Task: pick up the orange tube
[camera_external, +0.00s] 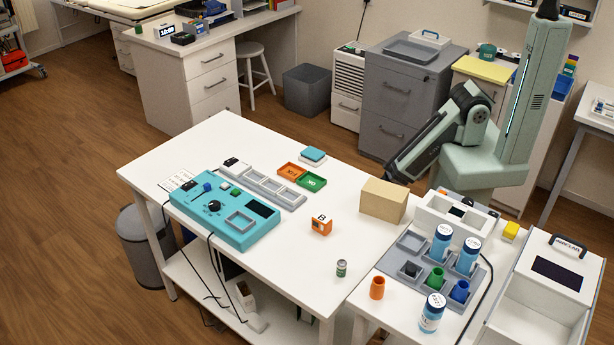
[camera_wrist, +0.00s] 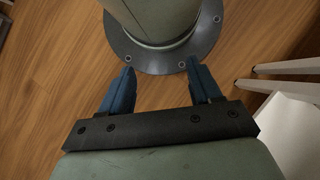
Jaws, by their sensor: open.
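The orange tube (camera_external: 377,288) stands upright on the right-hand white table, near its left edge and just left of the grey tray. It looks like a short open cylinder. It does not show in the wrist view. My gripper (camera_wrist: 160,72) is open, with two blue fingers apart and nothing between them. It points down toward the wooden floor near my own base. In the external view my arm is at the upper right, well away from the tube, and I cannot clearly make out the fingers there.
The grey tray (camera_external: 408,265) holds blue bottles, a green cup (camera_external: 436,278) and a blue cup (camera_external: 460,290). Another bottle (camera_external: 431,312) stands right of the tube. A cardboard box (camera_external: 383,201) stands behind. A small vial (camera_external: 341,268) stands on the left table, which has clear space in front.

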